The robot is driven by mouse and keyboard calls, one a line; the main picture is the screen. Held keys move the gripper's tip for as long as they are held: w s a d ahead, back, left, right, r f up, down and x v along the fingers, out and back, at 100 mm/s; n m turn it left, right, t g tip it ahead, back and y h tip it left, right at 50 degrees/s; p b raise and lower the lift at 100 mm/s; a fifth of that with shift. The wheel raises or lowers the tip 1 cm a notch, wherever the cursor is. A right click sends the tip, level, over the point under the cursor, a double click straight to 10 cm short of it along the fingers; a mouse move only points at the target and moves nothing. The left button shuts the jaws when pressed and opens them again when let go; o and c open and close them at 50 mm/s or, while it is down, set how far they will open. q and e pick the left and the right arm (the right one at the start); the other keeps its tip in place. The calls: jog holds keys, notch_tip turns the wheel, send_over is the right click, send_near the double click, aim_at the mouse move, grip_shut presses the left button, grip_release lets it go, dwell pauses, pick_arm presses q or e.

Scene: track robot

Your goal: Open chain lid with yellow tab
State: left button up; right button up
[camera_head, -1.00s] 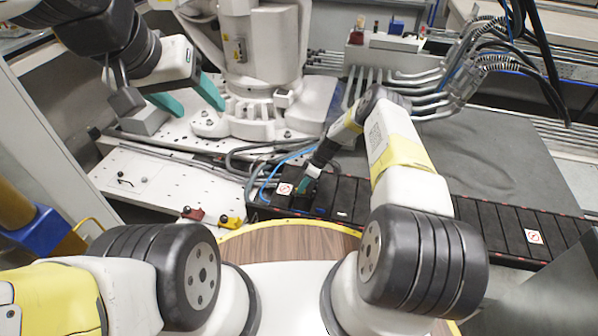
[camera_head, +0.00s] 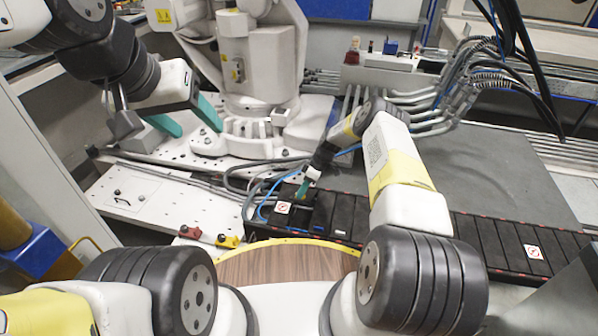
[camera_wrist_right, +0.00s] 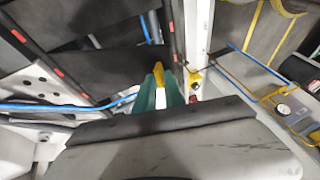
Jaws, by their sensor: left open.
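The black segmented chain (camera_head: 420,215) lies along the table edge, with lid sections on top. The yellow tab (camera_wrist_right: 157,58) shows between the green fingers of my right gripper (camera_wrist_right: 161,90) in the wrist view, and the fingers are close together on it. In the head view my right gripper (camera_head: 303,189) is at the chain's left end, just above and right of a white prohibition label (camera_head: 282,208). A dark lid piece beneath it seems raised; how far is unclear. My left gripper (camera_head: 188,116) is open and empty, over the white perforated plate.
A white robot pedestal (camera_head: 255,75) stands behind the chain. Blue and grey cables (camera_head: 262,190) run beside its left end. Red (camera_head: 189,232) and yellow (camera_head: 228,241) small parts sit at the front left. The grey tabletop (camera_head: 490,170) behind the chain is clear.

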jog(key=o, duration=0.3)
jog(key=shift+w+d, duration=0.35)
jog(key=shift+w, duration=0.35)
jog(key=shift+s, duration=0.15)
jog(key=v, duration=0.7)
jog(key=shift+r, duration=0.35)
